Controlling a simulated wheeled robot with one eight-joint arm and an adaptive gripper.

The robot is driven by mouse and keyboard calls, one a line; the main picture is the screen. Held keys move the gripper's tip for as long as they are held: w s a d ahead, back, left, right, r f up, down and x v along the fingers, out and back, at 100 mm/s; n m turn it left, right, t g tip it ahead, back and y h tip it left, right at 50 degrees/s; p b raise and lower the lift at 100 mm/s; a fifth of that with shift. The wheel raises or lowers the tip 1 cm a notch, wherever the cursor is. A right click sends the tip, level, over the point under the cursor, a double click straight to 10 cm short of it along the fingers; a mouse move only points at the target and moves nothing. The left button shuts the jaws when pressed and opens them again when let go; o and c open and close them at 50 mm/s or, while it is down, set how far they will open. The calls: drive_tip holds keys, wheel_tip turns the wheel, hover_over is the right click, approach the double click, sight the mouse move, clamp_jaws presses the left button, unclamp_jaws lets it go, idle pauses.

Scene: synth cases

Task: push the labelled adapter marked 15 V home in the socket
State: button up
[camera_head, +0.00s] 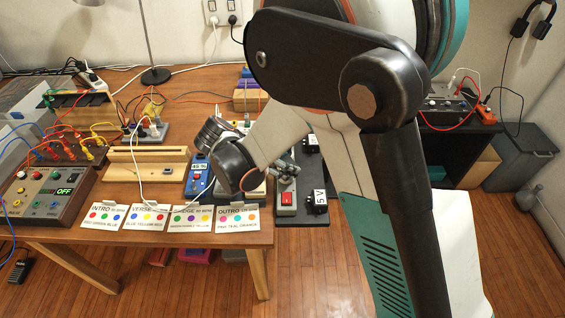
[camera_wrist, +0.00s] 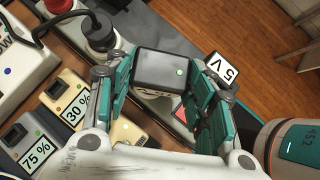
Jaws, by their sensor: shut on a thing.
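My gripper (camera_wrist: 160,82) is shut on a black block-shaped adapter (camera_wrist: 165,72) with a small green light, its teal fingers on either side. No label shows on the held adapter's visible face, so I cannot read its voltage. A grey power strip (camera_head: 287,211) with a red switch lies beneath the gripper. The socket under the adapter is hidden, so I cannot tell how deep it sits. In the head view my gripper (camera_head: 284,172) is small and partly behind my arm. A second black adapter marked 5 V (camera_head: 320,196) is beside the strip, also in the wrist view (camera_wrist: 224,69).
A black plug with a cable (camera_wrist: 98,34) stands close to the left finger. Cases marked 30 % (camera_wrist: 84,98) and 75 % (camera_wrist: 32,146) lie at left. Another labelled black adapter (camera_head: 309,143) is farther back.

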drive_tip(key=shift+f+b, duration=0.35)
drive_tip(key=shift+f, duration=0.45)
drive_tip(key=o, duration=1.2)
drive_tip(key=v, duration=1.2)
